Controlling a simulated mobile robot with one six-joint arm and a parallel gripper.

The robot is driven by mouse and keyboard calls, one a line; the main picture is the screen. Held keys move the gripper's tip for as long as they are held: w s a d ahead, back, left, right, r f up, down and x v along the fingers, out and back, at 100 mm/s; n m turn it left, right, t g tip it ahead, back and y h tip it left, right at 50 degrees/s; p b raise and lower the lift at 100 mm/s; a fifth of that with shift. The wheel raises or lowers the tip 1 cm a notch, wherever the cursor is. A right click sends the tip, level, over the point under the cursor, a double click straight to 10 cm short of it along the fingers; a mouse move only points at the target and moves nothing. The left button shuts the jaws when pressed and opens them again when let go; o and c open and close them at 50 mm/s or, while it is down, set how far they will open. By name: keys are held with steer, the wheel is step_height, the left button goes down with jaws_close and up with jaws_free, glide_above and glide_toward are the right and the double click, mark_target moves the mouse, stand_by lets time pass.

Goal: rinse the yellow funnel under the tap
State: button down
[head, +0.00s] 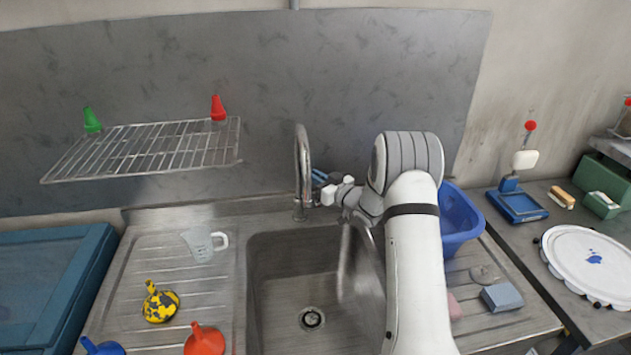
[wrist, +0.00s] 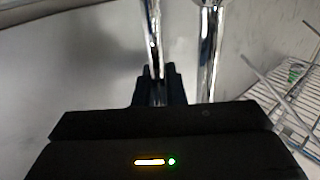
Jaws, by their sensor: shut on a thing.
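The yellow funnel (head: 161,304), blotched with dark paint, lies on the left drainboard, away from my gripper. The chrome tap (head: 302,160) stands at the back of the sink; its upright pipe also shows in the wrist view (wrist: 210,55). My gripper (head: 319,178) is just right of the tap. In the wrist view, its black fingers (wrist: 159,92) are shut on a slim chrome rod (wrist: 152,35), which looks like the tap lever. The fingertips are partly hidden in the head view. I see no clear water stream.
The steel sink (head: 275,290) is empty, with an open drain. A red funnel (head: 204,341), a blue funnel (head: 102,347) and a clear jug (head: 203,244) are on the left drainboard. A wire rack (head: 150,150) hangs above. A blue basin (head: 460,222) stands right, behind my arm.

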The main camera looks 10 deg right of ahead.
steer(key=shift+s+f+t+b, duration=0.25)
steer(key=shift+t+b, duration=0.05)
steer(key=shift+b, duration=0.65)
steer(key=shift+s+r+n+y, duration=0.1)
steer(key=shift+r+n+y, duration=0.2)
steer(key=c, duration=1.8)
jaws_free()
steer(key=b+v, duration=0.2)
steer(key=v, duration=0.6)
